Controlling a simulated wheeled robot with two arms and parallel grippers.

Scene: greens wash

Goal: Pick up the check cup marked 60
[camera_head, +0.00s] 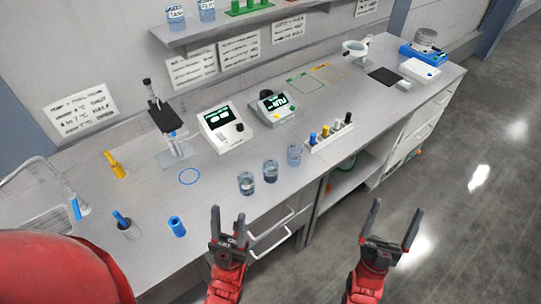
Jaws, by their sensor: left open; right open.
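Three small clear cups with bluish contents stand in a slanting row near the bench's front edge: a left cup (246,184), a middle cup (270,172) and a right cup (294,156). Their markings are too small to read, so I cannot tell which is marked 60. My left gripper (229,214) is open and empty, in front of the bench edge, below the left cup in the picture. My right gripper (394,207) is open and empty, over the floor to the right, well away from the cups.
A rack of colored-cap vials (330,138) stands right of the cups. Two meters, one white (222,128) and one grey (272,107), stand behind them. A blue ring (189,176) marks clear bench to the left. A blue cylinder (177,226) stands near the front edge.

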